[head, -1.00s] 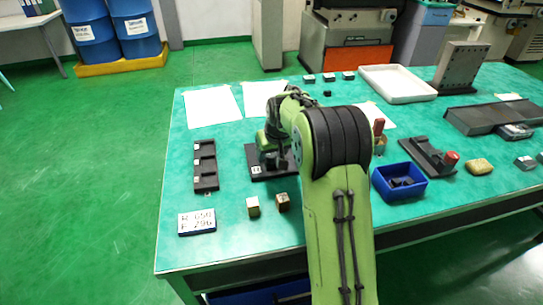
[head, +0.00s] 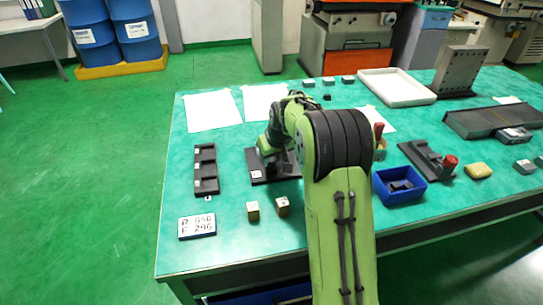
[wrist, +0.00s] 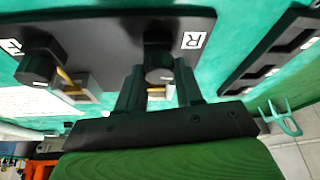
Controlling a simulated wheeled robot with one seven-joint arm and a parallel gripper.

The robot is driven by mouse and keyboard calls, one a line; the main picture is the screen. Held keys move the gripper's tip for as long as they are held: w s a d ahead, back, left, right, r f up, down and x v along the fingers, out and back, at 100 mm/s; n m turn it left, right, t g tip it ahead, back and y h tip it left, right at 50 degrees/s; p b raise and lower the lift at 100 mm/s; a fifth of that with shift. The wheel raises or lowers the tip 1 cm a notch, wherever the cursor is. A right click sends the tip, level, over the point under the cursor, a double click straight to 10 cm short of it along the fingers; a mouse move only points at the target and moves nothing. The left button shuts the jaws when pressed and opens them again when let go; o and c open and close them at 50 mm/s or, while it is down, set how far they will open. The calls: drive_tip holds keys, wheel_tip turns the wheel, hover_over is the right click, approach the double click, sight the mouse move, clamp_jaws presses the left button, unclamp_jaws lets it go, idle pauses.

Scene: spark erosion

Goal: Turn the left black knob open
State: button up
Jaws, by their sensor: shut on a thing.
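The dark plate (head: 257,164) lies flat on the green table, partly hidden by my arm in the head view. In the wrist view the plate (wrist: 100,35) carries two black knobs, each with a white mark. One knob (wrist: 158,70) is by the "R" label, on the side of the slotted tray, which is the left side in the head view. My gripper (wrist: 158,88) is shut on this knob, one finger on each side. The other knob (wrist: 40,68) stands free by the "F" label, with a brass-coloured piece beside it.
A black slotted tray (head: 206,170) lies left of the plate. A blue bin (head: 400,190) stands to the right. White sheets (head: 214,111) lie behind.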

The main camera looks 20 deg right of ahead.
drive_tip(key=n+y+p, duration=0.1)
drive_tip(key=n, duration=0.1)
drive_tip(key=n+y+p, duration=0.1)
drive_tip(key=n+p, duration=0.1)
drive_tip(key=n, duration=0.1)
drive_tip(key=shift+d+r+g, duration=0.1)
drive_tip(key=shift+d+g, duration=0.05)
drive_tip(key=shift+g, duration=0.15)
drive_tip(key=n+p, duration=0.2)
drive_tip(key=n+g+y+p, duration=0.1)
drive_tip(key=n+p, duration=0.1)
drive_tip(key=n, duration=0.1)
drive_tip(key=shift+d+n+y, duration=0.1)
drive_tip(key=shift+n+y, duration=0.2)
drive_tip(key=n+g+p, duration=0.1)
drive_tip(key=n+p, duration=0.1)
drive_tip(key=n+g+y+p, duration=0.1)
drive_tip(key=n+p, duration=0.2)
drive_tip(key=shift+w, duration=0.15)
drive_tip(key=n+g+p, duration=0.2)
drive_tip(key=n+p, duration=0.1)
drive_tip(key=n, duration=0.2)
drive_tip(key=shift+w, duration=0.1)
drive_tip(key=shift+n, duration=0.3)
drive_tip(key=o, duration=1)
drive_tip(key=shift+o, duration=0.2)
